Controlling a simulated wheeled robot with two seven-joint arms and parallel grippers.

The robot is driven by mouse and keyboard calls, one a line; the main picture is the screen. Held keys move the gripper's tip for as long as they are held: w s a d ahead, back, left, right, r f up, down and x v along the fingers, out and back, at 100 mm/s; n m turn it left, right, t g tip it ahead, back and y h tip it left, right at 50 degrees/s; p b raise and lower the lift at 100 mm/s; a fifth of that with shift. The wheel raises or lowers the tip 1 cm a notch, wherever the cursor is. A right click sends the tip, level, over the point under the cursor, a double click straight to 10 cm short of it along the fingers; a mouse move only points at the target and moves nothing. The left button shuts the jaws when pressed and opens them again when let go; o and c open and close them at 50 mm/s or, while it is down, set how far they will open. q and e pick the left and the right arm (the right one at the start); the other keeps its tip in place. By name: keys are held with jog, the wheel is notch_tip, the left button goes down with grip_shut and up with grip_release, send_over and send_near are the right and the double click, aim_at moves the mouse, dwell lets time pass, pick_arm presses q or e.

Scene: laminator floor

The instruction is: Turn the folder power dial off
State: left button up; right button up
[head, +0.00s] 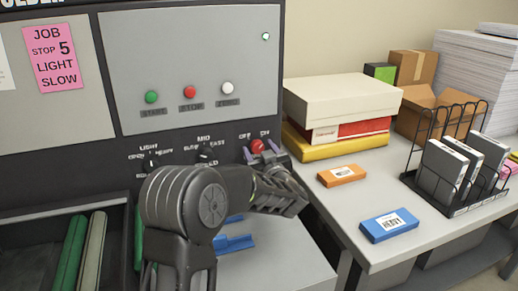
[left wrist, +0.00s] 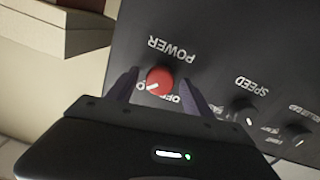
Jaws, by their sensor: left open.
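The red power dial (head: 257,146) is on the folder's dark front panel, below the OFF and ON labels. In the left wrist view the dial (left wrist: 160,79) appears upside down, and its white pointer mark slants toward the ON side. My left gripper (head: 262,154) is at the panel with its purple fingers open, one on each side of the dial. In the left wrist view the gripper (left wrist: 157,88) shows a gap between the dial and each finger. I cannot tell how deep the fingertips reach. My right gripper is not in view.
A black speed knob (left wrist: 243,107) is beside the power dial. Green (head: 152,97), red (head: 190,93) and white (head: 227,88) buttons are above. On the right, a table (head: 360,195) holds an orange box (head: 341,175), a blue box (head: 389,225) and a wire rack (head: 455,190).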

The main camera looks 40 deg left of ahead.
pick_arm(q)
jog(key=shift+c, duration=0.3)
grip_shut()
dwell(0.4)
jog(key=shift+f+n+b, duration=0.15)
jog(key=shift+n+b, duration=0.55)
jog(key=shift+b, duration=0.4)
jog(key=n+b, duration=0.6)
jog(key=b, duration=0.1)
jog(key=n+b, duration=0.7)
jog(key=b, duration=0.1)
jog(key=shift+f+y, duration=0.2)
jog(key=shift+y, duration=0.1)
jog(key=shift+r+n+b, duration=0.15)
jog(key=shift+n+b, duration=1.6)
jog(key=shift+n, duration=0.25)
